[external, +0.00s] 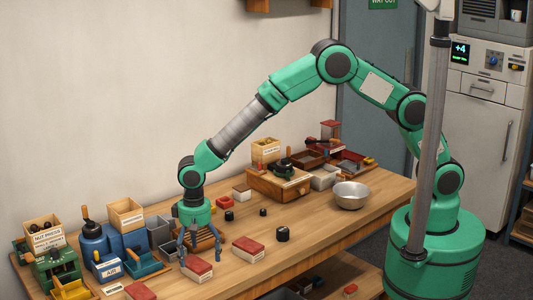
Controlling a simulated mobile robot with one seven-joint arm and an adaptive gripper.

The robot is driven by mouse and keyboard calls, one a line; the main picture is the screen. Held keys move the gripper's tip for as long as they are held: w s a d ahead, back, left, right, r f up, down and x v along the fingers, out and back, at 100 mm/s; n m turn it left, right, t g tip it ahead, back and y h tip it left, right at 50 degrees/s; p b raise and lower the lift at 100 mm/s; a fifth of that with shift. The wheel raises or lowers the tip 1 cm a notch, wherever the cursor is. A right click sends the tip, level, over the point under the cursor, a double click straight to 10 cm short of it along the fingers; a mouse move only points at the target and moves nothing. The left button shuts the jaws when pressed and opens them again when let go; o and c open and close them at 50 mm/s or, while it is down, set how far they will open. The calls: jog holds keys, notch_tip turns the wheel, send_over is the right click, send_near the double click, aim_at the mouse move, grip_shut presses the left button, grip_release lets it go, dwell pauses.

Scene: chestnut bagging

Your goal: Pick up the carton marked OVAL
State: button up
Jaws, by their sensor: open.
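Several small cartons with red tops lie on the wooden table; the print on them is too small to read, so I cannot tell which is marked OVAL. One red-topped carton (197,269) lies right under my gripper (199,254). My gripper points down and is open, with its fingers spread around or just above this carton; I cannot tell whether they touch it. A second red-topped carton (247,250) lies to the right of the gripper.
Blue machine (128,250), green machine (56,268) and wooden bins (126,215) crowd the left end. A dark round item (283,235) and a metal bowl (350,195) stand to the right. A wooden box (279,183) stands farther back. The front middle of the table (310,225) is fairly clear.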

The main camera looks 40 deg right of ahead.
aim_at(198, 261)
jog(key=shift+f+b, duration=0.4)
jog(key=shift+f, duration=1.85)
jog(key=shift+c, duration=0.3)
jog(key=c, duration=1.5)
jog(key=shift+o, duration=0.2)
jog(key=shift+r, duration=0.1)
jog(key=shift+r+p, duration=0.75)
jog(key=shift+r, duration=4.2)
